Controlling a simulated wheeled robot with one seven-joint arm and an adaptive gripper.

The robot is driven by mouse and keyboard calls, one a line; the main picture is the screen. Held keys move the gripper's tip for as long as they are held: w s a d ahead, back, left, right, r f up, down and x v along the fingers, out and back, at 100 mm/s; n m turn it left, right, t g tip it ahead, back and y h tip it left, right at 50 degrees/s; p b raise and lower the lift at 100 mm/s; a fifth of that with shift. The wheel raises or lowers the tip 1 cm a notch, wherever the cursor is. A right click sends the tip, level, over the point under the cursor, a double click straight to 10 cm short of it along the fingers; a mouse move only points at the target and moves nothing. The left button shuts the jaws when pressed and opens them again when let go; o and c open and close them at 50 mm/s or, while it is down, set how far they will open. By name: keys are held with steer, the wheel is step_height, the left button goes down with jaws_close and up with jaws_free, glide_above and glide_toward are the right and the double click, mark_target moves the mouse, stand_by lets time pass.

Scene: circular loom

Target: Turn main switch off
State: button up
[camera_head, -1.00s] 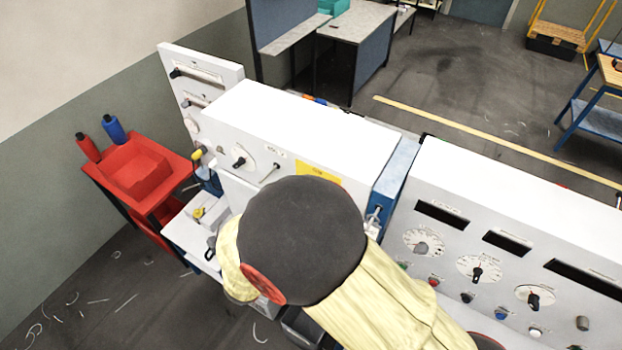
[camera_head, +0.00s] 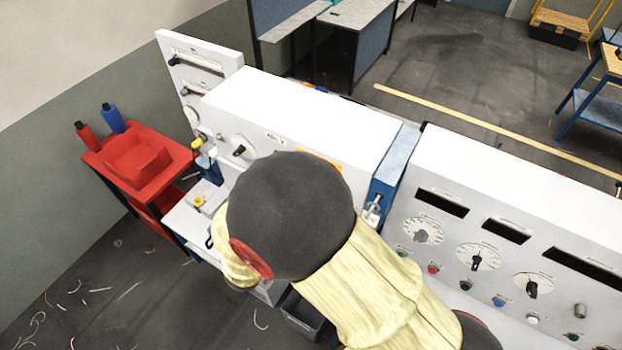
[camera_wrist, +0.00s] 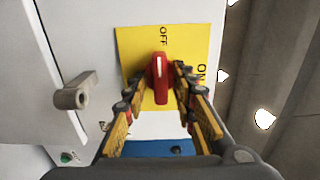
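The main switch is a red knob (camera_wrist: 160,78) on a yellow plate (camera_wrist: 133,48) in the wrist view. OFF is printed above the knob and ON to its right. The knob's long side runs up and down in the picture, with its white mark toward the top. My gripper (camera_wrist: 156,84) has a finger on each side of the knob. Gaps show beside the knob, so the fingers look open around it. In the head view my arm hides the knob, and only an edge of the yellow plate (camera_head: 322,160) shows.
A grey lever handle (camera_wrist: 75,95) sticks out left of the yellow plate. In the head view, a control panel with dials (camera_head: 478,258) stands at the right. A red cart (camera_head: 140,165) stands at the left, with open floor in front.

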steer(key=shift+o, duration=0.2)
steer(key=v, duration=0.7)
stand_by(1.8)
